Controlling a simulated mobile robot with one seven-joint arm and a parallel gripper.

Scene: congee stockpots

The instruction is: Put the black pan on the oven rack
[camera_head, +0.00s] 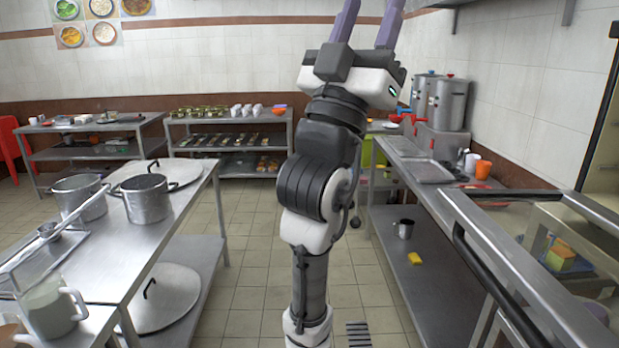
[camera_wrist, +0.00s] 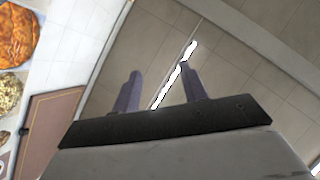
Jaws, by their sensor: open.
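My gripper (camera_head: 368,12) is raised high, its two purple fingers pointing up and partly cut off by the top edge of the head view. It is open and empty. In the wrist view its fingers (camera_wrist: 159,75) stand apart against the ceiling and wall, with nothing between them. I cannot make out a black pan for sure; a flat dark item (camera_head: 121,118) on the back left table is too small to tell. No oven rack is clearly visible.
Steel tables stand left (camera_head: 110,255) and right (camera_head: 413,171), with tiled floor (camera_head: 250,255) between. Two metal pots (camera_head: 146,200) (camera_head: 80,198) and a lid (camera_head: 173,172) are on the left table. A glass-sided unit with a black handle (camera_head: 490,280) is at the near right.

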